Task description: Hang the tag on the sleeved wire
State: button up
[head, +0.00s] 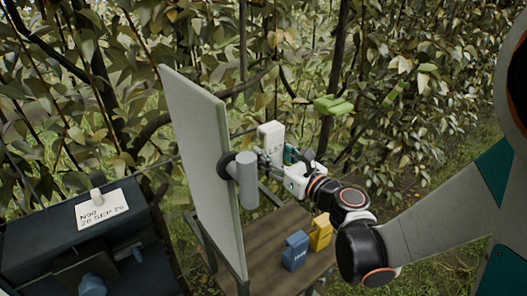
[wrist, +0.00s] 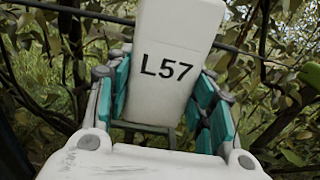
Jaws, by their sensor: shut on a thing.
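A white tag marked L57 (head: 270,137) is held upright by my gripper (head: 285,158), just right of the pale panel. In the wrist view the same tag (wrist: 170,68) stands between the teal finger pads of my gripper (wrist: 168,105), which are shut on its lower part. A thin dark wire (wrist: 265,54) crosses behind the tag's upper part. The tag hides its middle, and I cannot tell whether they touch. I cannot make out the sleeve clearly.
A pale upright panel (head: 205,150) with a grey cylinder (head: 244,178) stands close left of my gripper. A dark box (head: 40,235) stands left. Dense foliage fills the back.

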jog(key=shift+w+r, duration=0.1)
jog(key=shift+w, duration=0.15)
jog(key=shift+x, duration=0.85)
jog(key=w+a+f+b, duration=0.1)
jog(key=w+a+f, duration=0.2)
jog(key=w, duration=0.2)
jog(key=shift+a, duration=0.35)
jog(key=o, duration=1.2)
jog(key=shift+c, duration=0.2)
